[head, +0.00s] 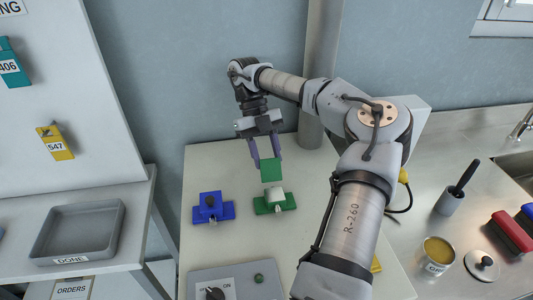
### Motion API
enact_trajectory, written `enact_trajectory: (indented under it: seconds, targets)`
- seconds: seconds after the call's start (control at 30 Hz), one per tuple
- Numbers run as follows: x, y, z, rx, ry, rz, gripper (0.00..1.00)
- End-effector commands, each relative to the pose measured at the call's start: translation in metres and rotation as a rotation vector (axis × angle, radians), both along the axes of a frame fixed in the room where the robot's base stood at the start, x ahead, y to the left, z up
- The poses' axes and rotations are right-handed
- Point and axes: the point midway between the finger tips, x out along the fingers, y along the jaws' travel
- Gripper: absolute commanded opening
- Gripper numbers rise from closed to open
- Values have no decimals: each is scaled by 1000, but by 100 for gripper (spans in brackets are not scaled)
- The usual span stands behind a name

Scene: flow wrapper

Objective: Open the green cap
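The green cap (271,170) shows as a flat square raised at the back of its green base (286,207). A pale block (275,193) shows uncovered in front of and below the cap. My gripper (268,161) hangs just above and behind the cap, with its two purple fingers pointing down. The fingers are apart, with a clear gap between them, and their tips reach the cap's upper edge. I cannot tell whether they grip the cap or only stand close to it.
A blue unit (226,211) with a dark knob sits left of the green one. A control panel (236,280) is at the table's front. A grey tray (115,224) is at left. A tin (438,250) and a lid stand at right.

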Motion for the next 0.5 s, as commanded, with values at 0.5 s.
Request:
enact_trajectory:
  seconds: [0.5]
  targets:
    - [24, 14, 42, -5, -7, 0, 40]
